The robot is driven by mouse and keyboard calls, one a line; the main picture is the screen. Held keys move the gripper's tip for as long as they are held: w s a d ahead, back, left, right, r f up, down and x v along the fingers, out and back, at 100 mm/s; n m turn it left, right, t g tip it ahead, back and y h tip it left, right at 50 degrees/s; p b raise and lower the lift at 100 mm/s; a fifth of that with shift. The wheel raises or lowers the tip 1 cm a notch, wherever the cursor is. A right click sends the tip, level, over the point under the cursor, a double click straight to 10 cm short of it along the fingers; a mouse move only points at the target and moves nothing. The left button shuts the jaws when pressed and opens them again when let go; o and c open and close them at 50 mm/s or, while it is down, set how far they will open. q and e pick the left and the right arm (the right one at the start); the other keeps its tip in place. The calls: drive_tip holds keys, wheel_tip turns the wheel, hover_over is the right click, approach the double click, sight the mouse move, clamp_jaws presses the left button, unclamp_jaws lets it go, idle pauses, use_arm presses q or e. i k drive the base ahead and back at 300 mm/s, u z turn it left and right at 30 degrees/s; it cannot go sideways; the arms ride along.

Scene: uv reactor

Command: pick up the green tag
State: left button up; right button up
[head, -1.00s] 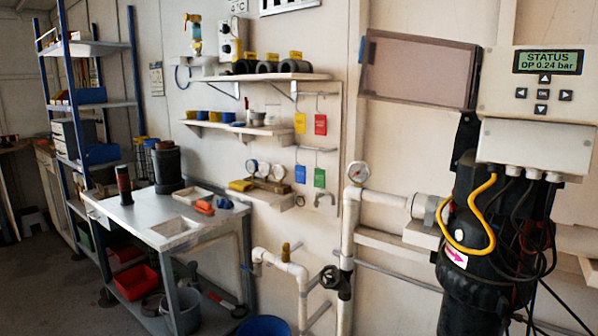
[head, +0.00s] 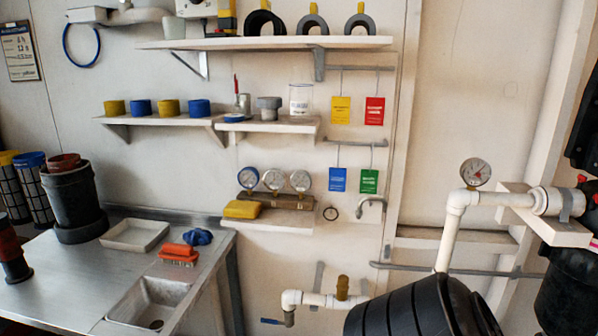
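The green tag (head: 369,181) is a small flat card with faint print. It hangs on the wall from a grey rail (head: 356,143), to the right of a blue tag (head: 337,179). A red tag (head: 374,111) and a yellow tag (head: 340,110) hang above them from an upper rail. The green tag is fully in sight, and nothing touches its face. Neither of my grippers shows in the head view.
A large black ribbed object (head: 425,308) fills the bottom right of centre; I cannot tell what it is. White pipe with a gauge (head: 476,173) stands right of the tags. A gauge shelf (head: 266,218) and a metal bench (head: 60,265) are at left.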

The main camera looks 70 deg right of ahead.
sight(369, 178)
drive_tip(key=i, duration=0.65)
drive_tip(key=z, duration=2.75)
